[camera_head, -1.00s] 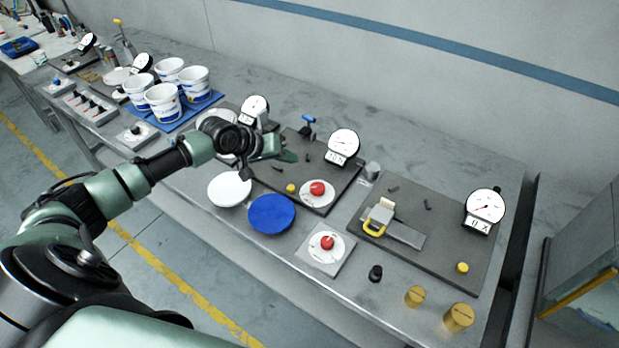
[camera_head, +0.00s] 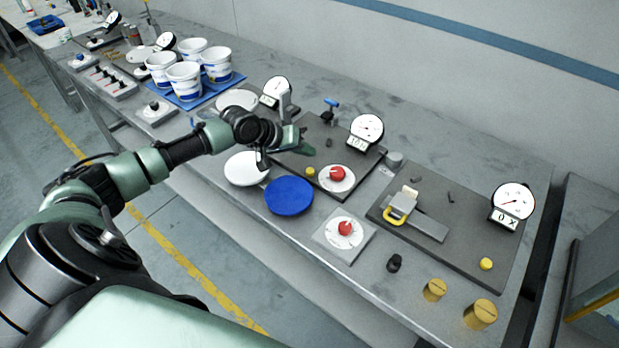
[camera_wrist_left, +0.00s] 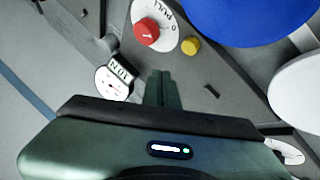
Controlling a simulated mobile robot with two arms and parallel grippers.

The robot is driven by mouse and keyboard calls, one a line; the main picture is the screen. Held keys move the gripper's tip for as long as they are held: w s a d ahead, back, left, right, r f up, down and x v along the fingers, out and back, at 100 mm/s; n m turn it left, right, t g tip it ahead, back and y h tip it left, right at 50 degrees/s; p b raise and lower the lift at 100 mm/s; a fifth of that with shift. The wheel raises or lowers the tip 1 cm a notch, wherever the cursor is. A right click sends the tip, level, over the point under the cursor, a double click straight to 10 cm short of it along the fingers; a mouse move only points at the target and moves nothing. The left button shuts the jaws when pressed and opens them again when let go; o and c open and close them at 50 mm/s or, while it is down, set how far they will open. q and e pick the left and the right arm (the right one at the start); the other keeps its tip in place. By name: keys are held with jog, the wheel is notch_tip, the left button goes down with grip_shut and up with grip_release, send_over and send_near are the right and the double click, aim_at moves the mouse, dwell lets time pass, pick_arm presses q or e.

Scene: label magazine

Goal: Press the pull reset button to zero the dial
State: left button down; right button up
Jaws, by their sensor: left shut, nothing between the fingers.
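A dark plate (camera_head: 345,158) bears a round white dial (camera_head: 367,130) with a needle, a yellow button (camera_head: 310,172) and a red knob (camera_head: 337,174) on a white disc. In the left wrist view the disc lettering (camera_wrist_left: 165,14) reads PULL, beside the red knob (camera_wrist_left: 147,32) and the yellow button (camera_wrist_left: 190,46). The dial (camera_wrist_left: 112,83) has a small readout that seems to show 10 and a letter. My left gripper (camera_head: 304,148) is shut and empty over the plate's left part, apart from the yellow button. Its fingers (camera_wrist_left: 160,78) point toward the button and knob.
A second plate (camera_head: 463,240) on the right bears another dial (camera_head: 513,200), a yellow-handled block (camera_head: 400,208) and a yellow button (camera_head: 486,264). A blue disc (camera_head: 289,195), a white disc (camera_head: 247,168) and a separate red knob (camera_head: 345,228) stand in front. White buckets (camera_head: 185,82) stand at the left.

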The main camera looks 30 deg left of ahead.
aim_at(307, 172)
pick_arm(q)
notch_tip(307, 172, down, 2)
jog(key=shift+f+b, duration=0.15)
jog(key=shift+b, duration=0.45)
jog(key=shift+w+d+f, duration=0.1)
jog(key=shift+w+f, duration=0.1)
jog(key=shift+f, duration=0.55)
jog(key=shift+s+f, duration=0.1)
jog(key=shift+f, duration=0.1)
pick_arm(e)
notch_tip(307, 172, down, 3)
jog(key=shift+r, duration=0.1)
pick_arm(q)
jog(key=shift+f, duration=0.1)
dwell(0.4)
jog(key=shift+f, duration=0.35)
jog(key=shift+f+b, duration=0.45)
jog(key=shift+f, duration=0.1)
pick_arm(e)
jog(key=shift+f, duration=0.25)
dwell(0.3)
pick_arm(q)
jog(key=shift+r, duration=0.1)
pick_arm(e)
jog(key=shift+r, duration=0.1)
pick_arm(q)
jog(key=shift+r+p, duration=0.9)
jog(key=shift+p, duration=0.1)
pick_arm(e)
jog(key=shift+r, duration=0.95)
